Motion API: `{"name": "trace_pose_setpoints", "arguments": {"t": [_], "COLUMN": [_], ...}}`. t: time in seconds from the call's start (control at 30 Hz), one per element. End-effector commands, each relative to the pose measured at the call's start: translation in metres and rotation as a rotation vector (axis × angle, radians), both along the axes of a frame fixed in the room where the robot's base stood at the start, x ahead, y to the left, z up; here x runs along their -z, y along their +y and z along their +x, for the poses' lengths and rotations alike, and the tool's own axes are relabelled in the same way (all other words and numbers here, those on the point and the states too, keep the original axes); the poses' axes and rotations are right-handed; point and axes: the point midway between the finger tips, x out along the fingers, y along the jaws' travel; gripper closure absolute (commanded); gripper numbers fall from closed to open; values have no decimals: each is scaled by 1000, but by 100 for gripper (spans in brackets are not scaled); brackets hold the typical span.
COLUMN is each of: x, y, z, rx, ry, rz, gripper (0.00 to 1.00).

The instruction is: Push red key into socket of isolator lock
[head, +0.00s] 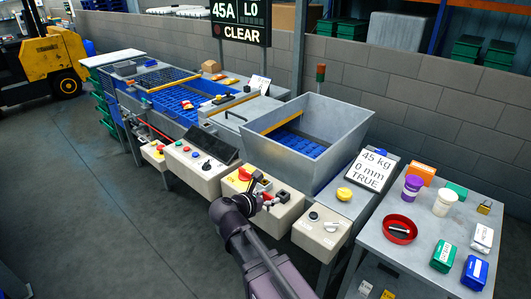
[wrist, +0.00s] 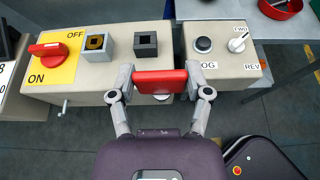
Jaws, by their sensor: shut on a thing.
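My gripper (wrist: 160,82) is shut on the red key (wrist: 160,78), with one grey finger on each side of it. In the wrist view the key is in front of a beige control box (wrist: 122,92). The red isolator switch (wrist: 48,49) sits on a yellow ON/OFF plate at the box's left. Beside it is a grey block with a brass-coloured square socket (wrist: 96,44), apparently the isolator lock. A dark square block with a recess (wrist: 146,44) stands right of that, nearer the key. The key's front end is hidden. In the head view my gripper (head: 262,203) is at this box.
A second box with a black button and a white FWD/REV knob (wrist: 238,45) stands just right. A metal hopper (head: 335,125) rises behind the boxes. A table at right (head: 400,255) holds a red dish (head: 400,229), cups and several small boxes.

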Motion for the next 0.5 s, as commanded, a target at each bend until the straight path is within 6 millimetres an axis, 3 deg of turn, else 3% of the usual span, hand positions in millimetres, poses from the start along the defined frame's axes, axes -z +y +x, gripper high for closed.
{"name": "trace_pose_setpoints", "arguments": {"t": [0.27,0.5], "x": [-13,-35], "y": [6,18], "z": [33,95], "rx": [2,1], "ry": [0,-1], "rz": [0,0], "gripper": [84,84]}}
